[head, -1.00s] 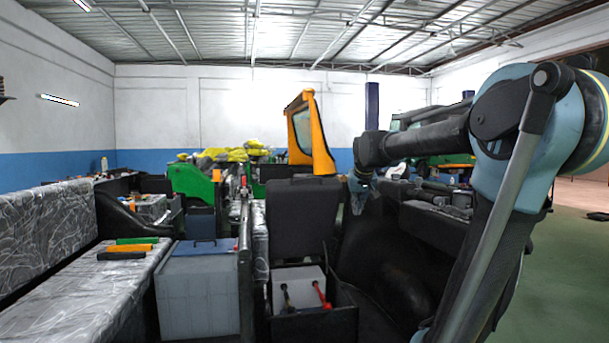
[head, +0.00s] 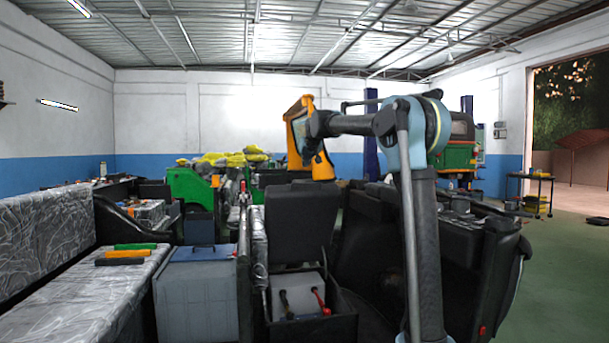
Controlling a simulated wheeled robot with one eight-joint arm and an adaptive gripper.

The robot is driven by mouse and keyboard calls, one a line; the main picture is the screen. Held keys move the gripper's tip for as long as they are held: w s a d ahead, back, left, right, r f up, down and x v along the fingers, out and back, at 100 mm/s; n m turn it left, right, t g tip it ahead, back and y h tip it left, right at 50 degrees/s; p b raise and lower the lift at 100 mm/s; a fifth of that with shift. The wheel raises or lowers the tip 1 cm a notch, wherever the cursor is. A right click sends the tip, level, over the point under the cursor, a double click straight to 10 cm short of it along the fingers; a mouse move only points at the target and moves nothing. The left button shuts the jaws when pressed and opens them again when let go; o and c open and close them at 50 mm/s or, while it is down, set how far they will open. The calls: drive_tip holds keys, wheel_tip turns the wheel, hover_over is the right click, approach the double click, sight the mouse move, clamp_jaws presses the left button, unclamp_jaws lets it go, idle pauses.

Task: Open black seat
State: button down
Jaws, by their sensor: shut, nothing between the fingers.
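The black seat (head: 300,220) stands raised, near upright, at the back of an open black box (head: 335,331) in the middle of the head view. A white battery-like block (head: 297,292) with a red and a black cable shows in the box. My gripper (head: 301,140) is above the seat's top edge in the picture, in front of the orange frame. It is small and partly blends with the frame, but looks shut and empty. It appears apart from the seat.
A grey bin with a blue lid (head: 197,295) stands left of the box. A wrapped grey bench (head: 80,300) with orange, green and black tools (head: 127,254) lies further left. Dark vehicle bodywork (head: 465,245) is at right.

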drive_tip(key=x, duration=0.9)
drive_tip(key=shift+w+f, duration=0.3)
drive_tip(key=shift+s+d+f, duration=0.15)
drive_tip(key=shift+s+f, duration=0.2)
drive_tip(key=shift+s, duration=0.2)
drive_tip(key=shift+s+d+f, duration=0.1)
drive_tip(key=shift+s+f, duration=0.3)
drive_tip(key=shift+s, duration=0.15)
drive_tip(key=shift+s+d+f, duration=0.15)
drive_tip(key=shift+s+f, duration=0.25)
drive_tip(key=shift+s, duration=0.15)
